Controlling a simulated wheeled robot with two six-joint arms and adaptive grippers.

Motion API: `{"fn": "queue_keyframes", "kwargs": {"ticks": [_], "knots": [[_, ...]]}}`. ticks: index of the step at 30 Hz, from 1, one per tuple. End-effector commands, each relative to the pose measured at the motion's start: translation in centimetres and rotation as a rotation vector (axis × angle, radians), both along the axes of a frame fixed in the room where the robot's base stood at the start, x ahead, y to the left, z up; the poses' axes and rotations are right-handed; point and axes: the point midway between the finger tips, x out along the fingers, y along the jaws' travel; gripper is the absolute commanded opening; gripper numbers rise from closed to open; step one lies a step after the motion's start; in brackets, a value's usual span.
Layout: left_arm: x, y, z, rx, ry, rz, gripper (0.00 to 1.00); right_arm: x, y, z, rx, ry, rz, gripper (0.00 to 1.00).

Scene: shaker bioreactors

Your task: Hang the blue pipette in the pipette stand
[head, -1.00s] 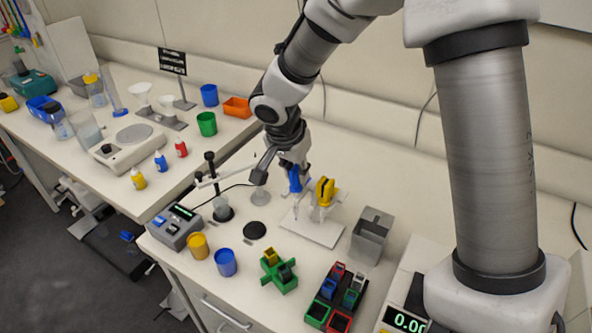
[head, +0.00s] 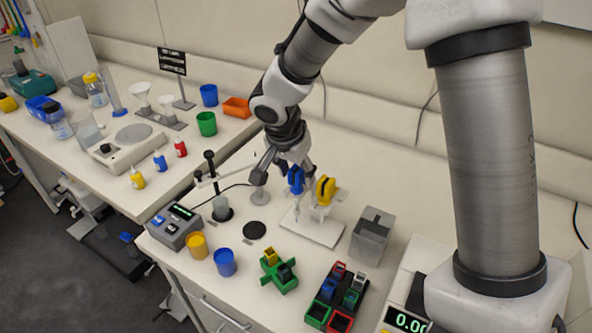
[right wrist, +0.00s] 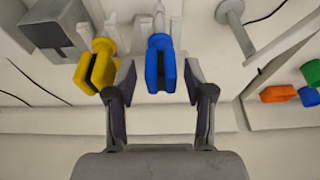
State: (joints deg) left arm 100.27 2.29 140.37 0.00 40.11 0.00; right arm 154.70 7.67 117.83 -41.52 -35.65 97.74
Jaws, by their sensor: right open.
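The blue pipette (head: 296,181) stands upright at the white pipette stand (head: 316,232), beside the yellow pipette (head: 325,190). Its lower tip shows above the stand's base. In the right wrist view, the blue pipette (right wrist: 161,66) is between the fingertips of my right gripper (right wrist: 160,82). The fingers are open, with a gap on both sides of the blue body. The yellow pipette (right wrist: 95,68) is left of the left finger there. In the head view, my right gripper (head: 287,170) is just behind and above the blue pipette. My left gripper is not in view.
A grey open box (head: 371,238) stands right of the stand. Yellow (head: 198,246) and blue (head: 224,262) cups and a green rack (head: 279,275) are in front. The bench behind the stand is clear.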

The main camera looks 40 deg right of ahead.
Motion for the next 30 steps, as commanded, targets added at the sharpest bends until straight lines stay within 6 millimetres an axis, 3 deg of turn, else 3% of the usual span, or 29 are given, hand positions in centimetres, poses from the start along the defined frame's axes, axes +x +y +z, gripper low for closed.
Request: {"fn": "queue_keyframes", "kwargs": {"ticks": [8, 30], "knots": [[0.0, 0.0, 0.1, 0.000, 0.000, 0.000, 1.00, 0.0, 0.0, 0.2, 0.000, 0.000, 0.000, 0.53], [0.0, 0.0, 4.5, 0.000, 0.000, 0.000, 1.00, 0.0, 0.0, 7.0, 0.000, -0.001, 0.000, 0.53]]}}
